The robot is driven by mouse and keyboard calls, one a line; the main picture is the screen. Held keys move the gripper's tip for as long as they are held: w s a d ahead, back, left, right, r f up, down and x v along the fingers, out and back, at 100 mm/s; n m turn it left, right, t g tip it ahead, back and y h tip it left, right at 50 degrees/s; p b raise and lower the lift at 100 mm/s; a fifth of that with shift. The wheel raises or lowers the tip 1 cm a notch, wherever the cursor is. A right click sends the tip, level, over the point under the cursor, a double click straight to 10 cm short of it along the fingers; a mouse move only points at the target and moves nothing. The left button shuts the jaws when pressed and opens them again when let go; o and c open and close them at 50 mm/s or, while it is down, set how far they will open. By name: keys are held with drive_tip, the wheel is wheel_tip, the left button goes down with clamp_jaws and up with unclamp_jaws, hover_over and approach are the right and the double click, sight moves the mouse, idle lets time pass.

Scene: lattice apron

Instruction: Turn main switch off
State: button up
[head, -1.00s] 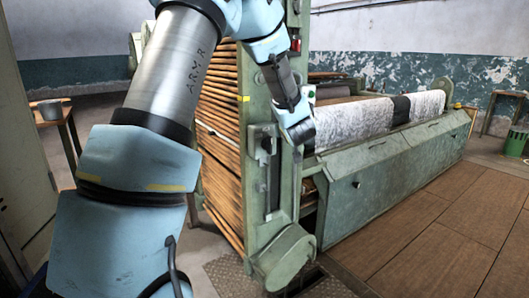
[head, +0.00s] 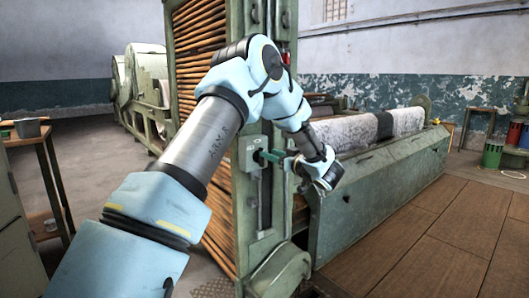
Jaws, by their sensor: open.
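A grey-green switch box (head: 249,153) is fixed to the front of the machine's upright green post, in the middle of the head view. A dark round part shows on its face. My gripper (head: 267,157) is at the end of my arm, just right of the box and pointing left at it. Its green fingers are open and close to the dark part. I cannot tell whether they touch it or are around it. The switch's exact position is too small and partly hidden to read.
The green post (head: 280,215) has a slotted plate below the box. Wooden slats (head: 200,50) stand left of it. A long machine bed with a white roll (head: 352,133) runs right. Brown floor panels (head: 440,225) are clear at right. A small table (head: 35,140) stands left.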

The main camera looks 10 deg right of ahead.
drive_tip(key=shift+x, duration=2.05)
drive_tip(key=shift+c, duration=0.3)
clamp_jaws()
